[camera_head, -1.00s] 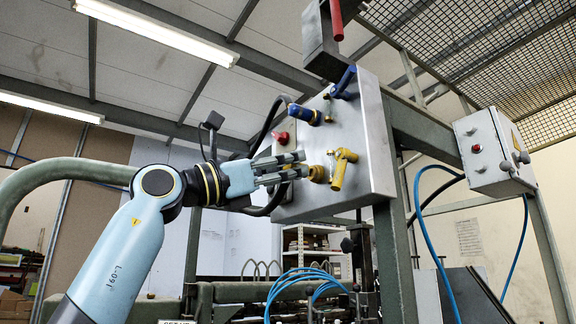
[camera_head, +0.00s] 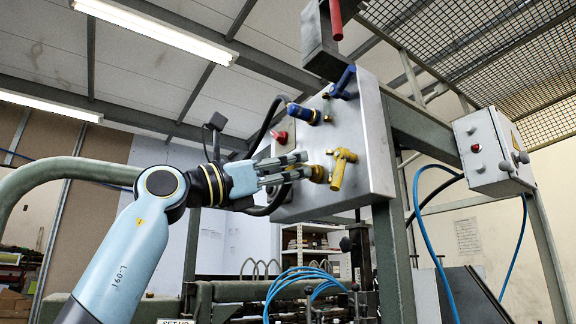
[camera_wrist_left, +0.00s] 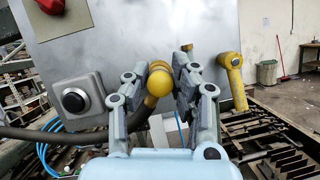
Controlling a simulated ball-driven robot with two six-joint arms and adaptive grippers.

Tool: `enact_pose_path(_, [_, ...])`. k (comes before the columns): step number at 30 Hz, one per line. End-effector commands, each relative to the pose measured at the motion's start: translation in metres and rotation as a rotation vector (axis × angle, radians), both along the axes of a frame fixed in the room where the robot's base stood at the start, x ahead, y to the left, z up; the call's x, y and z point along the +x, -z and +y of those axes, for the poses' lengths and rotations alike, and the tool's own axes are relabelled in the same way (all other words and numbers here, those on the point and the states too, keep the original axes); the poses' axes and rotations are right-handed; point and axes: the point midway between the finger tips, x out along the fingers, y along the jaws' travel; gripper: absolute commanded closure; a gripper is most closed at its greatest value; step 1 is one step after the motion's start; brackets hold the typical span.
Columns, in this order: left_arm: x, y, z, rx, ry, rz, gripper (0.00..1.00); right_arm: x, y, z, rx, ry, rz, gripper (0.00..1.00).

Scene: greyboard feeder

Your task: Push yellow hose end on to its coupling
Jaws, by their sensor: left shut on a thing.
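My left gripper (camera_head: 304,167) is shut on the yellow hose end (camera_head: 318,174), at the face of the grey metal panel (camera_head: 363,132). In the left wrist view the hose end (camera_wrist_left: 155,85) is a rounded yellow piece between the two fingers (camera_wrist_left: 152,88). A dark hose (camera_wrist_left: 55,135) runs toward it from the left. A yellow valve handle (camera_head: 338,172) is just right of the hose end; it also shows in the wrist view (camera_wrist_left: 232,82). The coupling behind the hose end is hidden, so I cannot tell whether they touch. My right gripper is not in view.
A blue hose end (camera_head: 303,114), a blue valve handle (camera_head: 344,81) and a red knob (camera_head: 279,136) sit on the same panel. A grey box with a black knob (camera_wrist_left: 74,100) shows at left in the wrist view. A control box (camera_head: 486,150) hangs at right.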

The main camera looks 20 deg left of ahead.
Motion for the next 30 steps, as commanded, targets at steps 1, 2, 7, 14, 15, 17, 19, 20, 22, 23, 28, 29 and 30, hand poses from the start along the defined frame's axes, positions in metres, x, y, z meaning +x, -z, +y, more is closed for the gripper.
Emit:
enact_pose_path(1, [0.001,-0.001,-0.001,-0.001,0.001,0.0,1.0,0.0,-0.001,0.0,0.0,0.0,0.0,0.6])
enact_pose_path(2, [0.001,-0.001,-0.001,-0.001,0.001,0.0,1.0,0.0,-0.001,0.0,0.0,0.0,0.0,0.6])
enact_pose_path(7, [0.003,0.0,-0.002,0.0,0.0,-0.001,0.68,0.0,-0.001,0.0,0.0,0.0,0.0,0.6])
enact_pose_path(14, [0.003,0.0,-0.002,0.0,0.0,-0.001,0.49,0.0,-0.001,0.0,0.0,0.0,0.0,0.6])
enact_pose_path(15, [0.003,0.0,-0.002,0.001,0.0,-0.001,0.49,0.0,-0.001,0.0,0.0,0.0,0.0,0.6])
enact_pose_path(17, [0.003,0.0,-0.002,0.0,0.0,0.0,0.49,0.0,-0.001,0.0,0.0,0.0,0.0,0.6])
enact_pose_path(19, [0.003,0.0,-0.002,0.0,0.0,0.0,0.49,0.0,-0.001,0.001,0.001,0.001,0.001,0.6])
enact_pose_path(20, [0.002,0.001,-0.001,0.001,-0.001,0.0,0.49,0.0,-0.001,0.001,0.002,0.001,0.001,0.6])
enact_pose_path(22, [0.0,0.002,0.002,0.002,-0.003,0.0,0.49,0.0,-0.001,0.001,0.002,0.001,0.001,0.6])
enact_pose_path(23, [-0.001,0.003,0.004,0.002,-0.004,0.0,0.49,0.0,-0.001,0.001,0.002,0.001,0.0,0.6])
enact_pose_path(28, [-0.02,0.015,0.022,0.008,-0.005,0.001,0.49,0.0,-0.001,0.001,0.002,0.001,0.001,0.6])
enact_pose_path(29, [-0.024,0.017,0.027,0.008,-0.008,0.0,0.49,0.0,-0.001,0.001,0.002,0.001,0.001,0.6])
enact_pose_path(30, [-0.029,0.021,0.032,0.008,-0.007,0.002,0.49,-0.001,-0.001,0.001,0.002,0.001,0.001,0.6])
